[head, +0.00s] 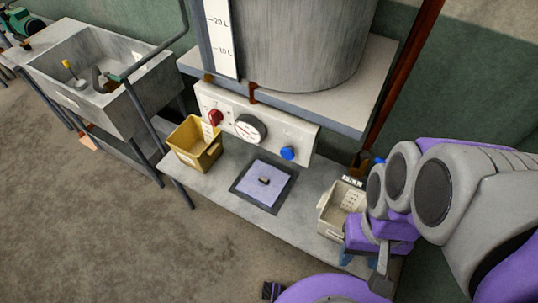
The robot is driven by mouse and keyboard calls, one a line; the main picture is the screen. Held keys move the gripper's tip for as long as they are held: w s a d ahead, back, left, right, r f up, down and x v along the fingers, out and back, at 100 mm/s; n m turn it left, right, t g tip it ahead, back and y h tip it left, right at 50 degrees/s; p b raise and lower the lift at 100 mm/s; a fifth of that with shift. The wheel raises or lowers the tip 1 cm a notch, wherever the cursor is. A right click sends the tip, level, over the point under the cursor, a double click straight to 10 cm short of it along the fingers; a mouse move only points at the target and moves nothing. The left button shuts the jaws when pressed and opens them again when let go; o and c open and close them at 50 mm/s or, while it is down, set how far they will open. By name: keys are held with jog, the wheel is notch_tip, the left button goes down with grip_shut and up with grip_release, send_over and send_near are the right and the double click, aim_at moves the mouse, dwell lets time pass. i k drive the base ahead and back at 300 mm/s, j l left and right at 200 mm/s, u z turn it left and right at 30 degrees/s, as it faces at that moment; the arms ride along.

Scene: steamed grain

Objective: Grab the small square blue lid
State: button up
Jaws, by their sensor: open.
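The small square blue lid (258,191) is pale lavender-blue with a small dark handle in its middle. It lies flat on the low grey shelf, within a dark square border. My gripper (363,270) is at the right end of the shelf, to the right of the lid and apart from it. It is open, and I see nothing held in it. My arm comes in from the right and hides part of that end of the shelf.
A yellow bin (190,158) stands left of the lid and a beige bin (327,222) right of it, near my gripper. Behind is a panel (262,142) with a gauge, a red knob and a blue knob (287,153). A large tank (290,45) stands above. The shelf in front of the lid is clear.

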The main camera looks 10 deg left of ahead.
aim_at(264, 183)
jog(key=z, duration=0.25)
jog(key=j+z, duration=0.3)
jog(key=j, duration=0.15)
jog(key=k+j+z, duration=0.1)
jog(key=j+z, duration=0.2)
jog(key=k+j+z, duration=0.15)
jog(key=j+z, duration=0.15)
jog(key=j, duration=0.25)
jog(key=k+j, duration=0.15)
jog(key=j, duration=0.25)
jog(key=k+j, duration=0.15)
jog(key=j, duration=0.2)
jog(key=k+j+z, duration=0.1)
jog(key=j, duration=0.3)
jog(key=k+j, duration=0.15)
jog(key=j, duration=0.2)
jog(key=k+j, duration=0.15)
jog(key=j, duration=0.2)
jog(key=z, duration=0.05)
